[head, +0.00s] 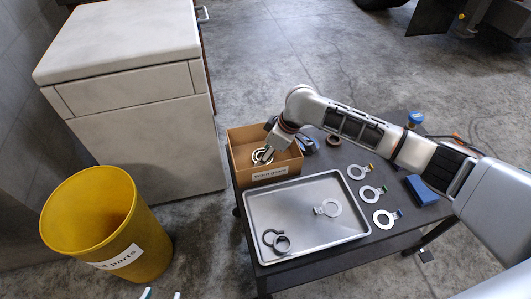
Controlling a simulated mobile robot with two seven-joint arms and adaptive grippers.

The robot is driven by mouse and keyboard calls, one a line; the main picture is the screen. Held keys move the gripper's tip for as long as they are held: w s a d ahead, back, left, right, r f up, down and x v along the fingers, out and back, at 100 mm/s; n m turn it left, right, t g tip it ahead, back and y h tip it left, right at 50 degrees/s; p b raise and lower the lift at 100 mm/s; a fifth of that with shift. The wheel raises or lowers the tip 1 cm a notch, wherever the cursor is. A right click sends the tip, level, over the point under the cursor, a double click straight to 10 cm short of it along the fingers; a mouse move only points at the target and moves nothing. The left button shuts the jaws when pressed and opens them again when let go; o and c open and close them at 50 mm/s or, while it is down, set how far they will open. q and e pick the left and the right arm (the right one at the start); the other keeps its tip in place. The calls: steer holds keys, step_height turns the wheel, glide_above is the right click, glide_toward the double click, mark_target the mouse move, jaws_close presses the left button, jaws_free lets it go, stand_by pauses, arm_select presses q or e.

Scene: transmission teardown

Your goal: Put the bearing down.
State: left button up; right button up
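A silver ring-shaped bearing (262,155) shows inside the open cardboard box (241,150), by its front wall. My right arm reaches in from the right, and my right gripper (268,151) points down into the box at the bearing. Its fingers overlap the bearing's edge, and I cannot tell whether they grip it or are parted. My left gripper (162,294) shows only as two fingertips at the bottom edge, apart with floor between them.
A yellow bin (95,220) and a white cabinet (140,135) stand left.

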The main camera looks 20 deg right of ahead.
steer(key=o, duration=1.5)
steer(key=shift+c, duration=0.2)
steer(key=v, duration=0.1)
steer(key=p+v, duration=0.1)
steer(key=v, duration=0.1)
steer(key=p+v, duration=0.1)
steer(key=v, duration=0.1)
steer(key=shift+w+a+r, duration=0.1)
steer(key=shift+w+r, duration=0.2)
steer(key=shift+r, duration=0.05)
arm_select(q)
steer(key=p, duration=0.1)
steer(key=s+a+p, duration=0.1)
steer(key=p, duration=0.1)
steer(key=shift+s+a+f+y, duration=0.1)
steer(key=shift+a+f+y, duration=0.1)
steer(key=shift+a+y, duration=0.1)
arm_select(e)
steer(key=v, duration=0.6)
steer(key=shift+s+d+r, duration=0.2)
steer(key=shift+s, duration=0.25)
arm_select(q)
steer(key=shift+d+r, duration=0.1)
steer(key=shift+r, duration=0.05)
steer(key=shift+r, duration=0.1)
arm_select(e)
steer(key=shift+s, duration=0.1)
